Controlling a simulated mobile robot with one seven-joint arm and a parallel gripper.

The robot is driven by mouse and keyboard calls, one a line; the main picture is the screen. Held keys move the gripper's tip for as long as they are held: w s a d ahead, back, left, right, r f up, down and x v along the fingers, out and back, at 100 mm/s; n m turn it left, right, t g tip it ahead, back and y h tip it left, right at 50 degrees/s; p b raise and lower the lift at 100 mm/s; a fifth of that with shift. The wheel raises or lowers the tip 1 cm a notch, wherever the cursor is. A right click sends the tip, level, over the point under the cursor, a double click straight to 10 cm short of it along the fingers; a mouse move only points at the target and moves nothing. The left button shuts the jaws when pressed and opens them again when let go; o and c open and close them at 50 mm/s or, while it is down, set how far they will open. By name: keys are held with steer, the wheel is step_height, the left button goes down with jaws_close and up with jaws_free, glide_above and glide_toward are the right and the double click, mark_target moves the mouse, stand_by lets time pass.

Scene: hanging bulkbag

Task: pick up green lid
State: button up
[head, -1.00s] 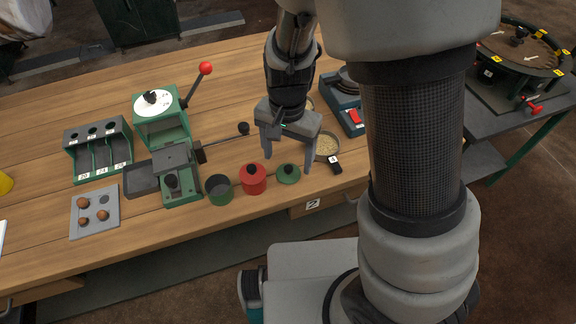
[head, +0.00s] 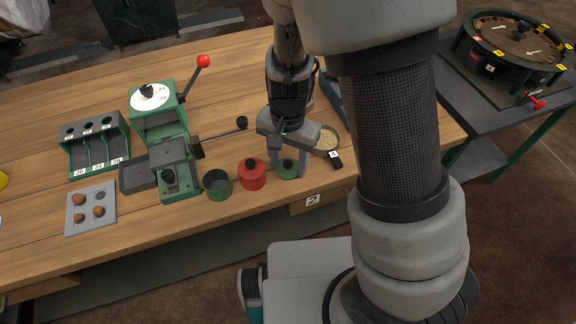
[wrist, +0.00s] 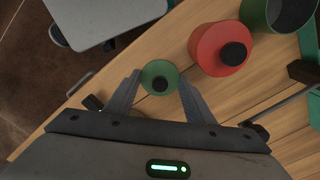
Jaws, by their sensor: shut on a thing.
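The green lid (head: 288,169) with a dark knob lies at the front of the wooden table, right of the red canister. My gripper (head: 289,172) is down over it, one finger on either side. In the wrist view the green lid (wrist: 158,78) sits between the two fingertips of my gripper (wrist: 158,82), which are shut on it. The lid appears at table level; I cannot tell whether it is lifted.
A red lidded canister (head: 251,174) and an open green pot (head: 217,184) stand close on the left. A bowl of grain (head: 327,140) and a black tag (head: 335,160) are on the right. The table's front edge is near.

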mark_target(284, 163)
step_height(284, 163, up, 10)
steer(key=a+p, duration=0.1)
steer(key=p, duration=0.3)
steer(key=a+n+p, duration=0.1)
steer(key=a, duration=0.1)
steer(key=s+a+r+n+p, duration=0.1)
steer(key=a, duration=0.2)
steer(key=a+r+n+p, duration=0.1)
steer(key=a, duration=0.2)
steer(key=shift+s, duration=0.25)
steer(key=s+a+n+p, duration=0.2)
steer(key=s+a+n, duration=0.1)
steer(key=a, duration=0.5)
steer(key=shift+s+d+f+b, duration=0.1)
steer(key=shift+s+f+b, duration=0.05)
steer(key=shift+f+b, duration=2.6)
steer(key=shift+f+p, duration=0.4)
steer(key=shift+f, duration=0.15)
